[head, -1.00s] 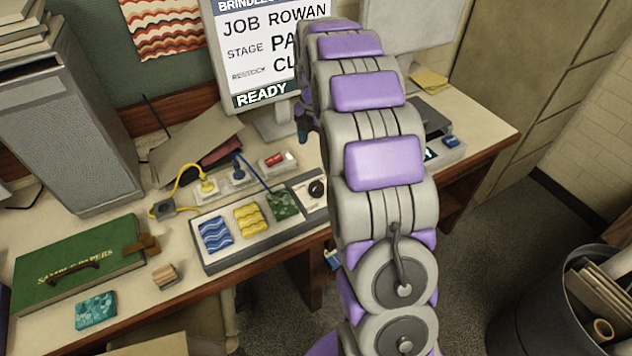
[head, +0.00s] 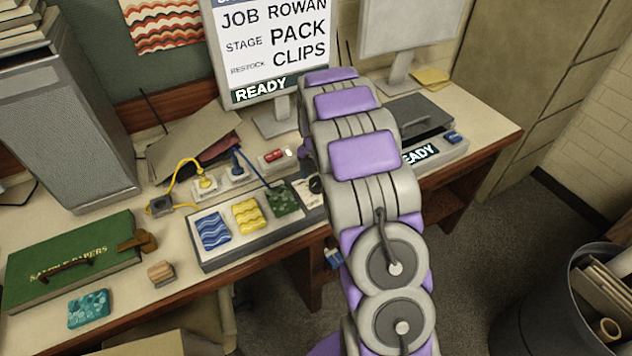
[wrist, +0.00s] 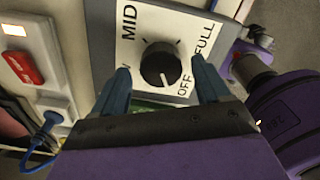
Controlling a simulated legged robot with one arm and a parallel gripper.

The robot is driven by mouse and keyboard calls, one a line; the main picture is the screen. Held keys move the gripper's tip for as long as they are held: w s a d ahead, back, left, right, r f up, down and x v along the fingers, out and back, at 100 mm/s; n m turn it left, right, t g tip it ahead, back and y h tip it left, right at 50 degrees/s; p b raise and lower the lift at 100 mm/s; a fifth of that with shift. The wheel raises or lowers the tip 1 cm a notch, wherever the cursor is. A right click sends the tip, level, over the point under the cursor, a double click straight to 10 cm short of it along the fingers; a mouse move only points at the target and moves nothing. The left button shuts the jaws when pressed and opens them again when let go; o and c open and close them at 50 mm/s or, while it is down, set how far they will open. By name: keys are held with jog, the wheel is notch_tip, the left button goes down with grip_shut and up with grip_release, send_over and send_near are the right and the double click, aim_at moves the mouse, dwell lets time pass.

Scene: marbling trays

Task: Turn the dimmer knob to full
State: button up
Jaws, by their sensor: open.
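The dimmer knob (wrist: 160,63) is a round black knob with a light pointer mark on a white plate (wrist: 140,25). The plate reads MID, FULL and OFF, with another label partly hidden by the left finger. The mark seems to point toward OFF. My gripper (wrist: 160,66) is open, with one dark blue finger on each side of the knob and visible gaps between them. In the head view the knob (head: 315,186) is at the right end of the grey tray panel, partly hidden by my arm, which also hides most of my gripper.
The panel (head: 250,248) also holds blue, yellow and green marbled pieces. Behind it are yellow and blue plugs and a red switch (head: 274,155); the switch also shows in the wrist view (wrist: 22,68). A monitor (head: 270,60) stands behind. A device with a lid (head: 425,125) is at right.

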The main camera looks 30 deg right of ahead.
jog(key=shift+d+f, duration=0.1)
jog(key=shift+f, duration=0.55)
jog(key=shift+c, duration=0.3)
jog(key=c, duration=1)
